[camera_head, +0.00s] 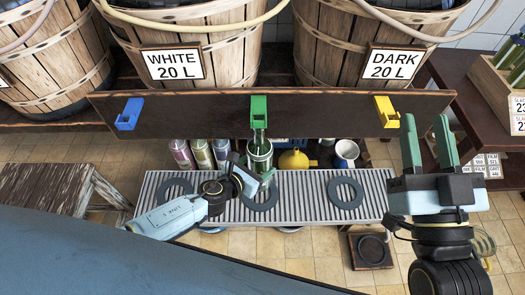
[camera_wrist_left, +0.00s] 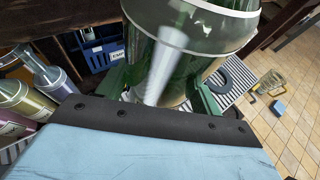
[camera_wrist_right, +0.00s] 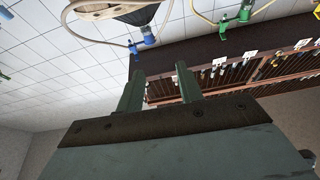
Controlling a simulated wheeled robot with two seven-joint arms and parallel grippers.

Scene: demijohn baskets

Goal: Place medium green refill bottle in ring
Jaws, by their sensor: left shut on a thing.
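The green glass bottle (camera_head: 259,152) with a pale label band is upright under the green tap (camera_head: 258,108). My left gripper (camera_head: 264,176) is shut on it. In the left wrist view the bottle (camera_wrist_left: 195,45) stands between the green fingers and fills the top middle. Dark rings lie on the ribbed grey rack (camera_head: 305,205): a left ring (camera_head: 174,179), a middle ring (camera_head: 258,206) and a right ring (camera_head: 346,206). The middle ring is just in front of the bottle, partly behind my gripper. The bottle's base is hidden. My right gripper (camera_head: 425,128) is open and empty, right of the rack.
A dark board with a blue tap (camera_head: 129,114) and a yellow tap (camera_head: 386,112) crosses above the rack. Barrels stand behind it. Several labelled bottles (camera_head: 201,154), a yellow funnel (camera_head: 296,160) and a white mug (camera_head: 346,153) sit behind the rack. A stool (camera_head: 88,185) is at left.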

